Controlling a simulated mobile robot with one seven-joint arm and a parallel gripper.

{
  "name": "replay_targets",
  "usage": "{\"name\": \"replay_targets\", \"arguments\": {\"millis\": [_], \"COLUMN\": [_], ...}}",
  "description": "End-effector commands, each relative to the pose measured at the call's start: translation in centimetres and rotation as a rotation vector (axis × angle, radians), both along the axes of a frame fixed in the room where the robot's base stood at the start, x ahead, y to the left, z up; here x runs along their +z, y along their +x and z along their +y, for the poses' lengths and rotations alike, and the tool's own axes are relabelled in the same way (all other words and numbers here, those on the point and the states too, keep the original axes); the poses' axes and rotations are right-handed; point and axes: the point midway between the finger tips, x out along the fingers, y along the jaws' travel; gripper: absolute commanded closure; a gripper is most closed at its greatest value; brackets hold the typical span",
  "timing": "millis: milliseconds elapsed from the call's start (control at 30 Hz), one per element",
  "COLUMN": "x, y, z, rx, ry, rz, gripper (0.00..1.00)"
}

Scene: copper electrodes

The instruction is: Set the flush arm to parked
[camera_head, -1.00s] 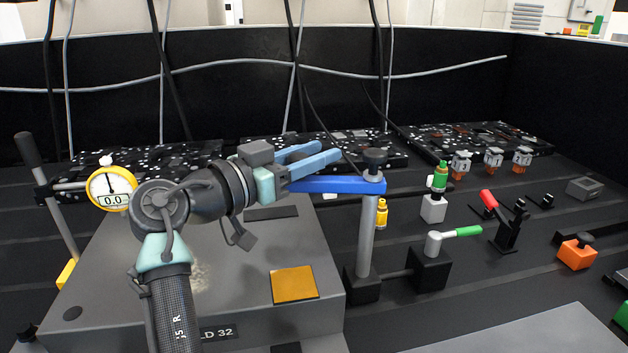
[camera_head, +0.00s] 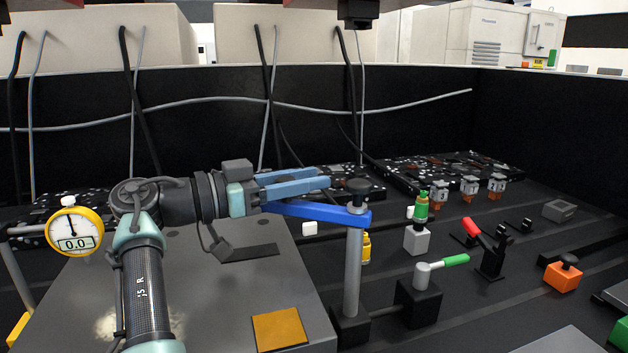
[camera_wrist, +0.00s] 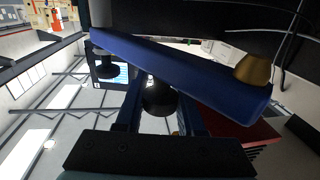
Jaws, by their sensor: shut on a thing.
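The flush arm is a blue bar (camera_head: 312,212) on top of a grey post (camera_head: 353,270) with a black knob (camera_head: 358,187) above it. The bar points left from the post, over the grey block. My gripper (camera_head: 328,181) lies level just above the bar, its blue-grey fingers pointing right towards the post. In the wrist view the bar (camera_wrist: 180,68) crosses in front of the fingers, with a brass tip (camera_wrist: 253,68) at its right end. A dark round knob (camera_wrist: 160,98) sits between my fingers (camera_wrist: 160,115); they are shut on it. Its join to the bar is hidden.
The grey block (camera_head: 210,300) with a copper-coloured plate (camera_head: 279,329) lies below. A yellow dial gauge (camera_head: 75,231) stands left. Right of the post are a green-handled valve (camera_head: 440,268), a green-topped fitting (camera_head: 420,212), a red-handled clamp (camera_head: 485,240) and an orange block (camera_head: 563,274).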

Motion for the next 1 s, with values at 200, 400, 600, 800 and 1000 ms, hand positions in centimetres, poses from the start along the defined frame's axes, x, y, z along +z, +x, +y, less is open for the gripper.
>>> {"name": "replay_targets", "arguments": {"millis": [200,400,600,800,1000], "x": [-0.2,-0.2,-0.1,-0.1,0.0], "y": [0.0,-0.1,0.0,0.0,-0.5], "z": [0.1,0.1,0.1,0.1,1.2], "rx": [-0.003,-0.004,-0.003,-0.002,0.0], "ry": [-0.002,-0.002,-0.002,-0.002,-0.002], "rz": [0.004,0.005,0.004,0.002,0.001], "gripper": [1.0,0.6,0.32,0.32,0.32]}}
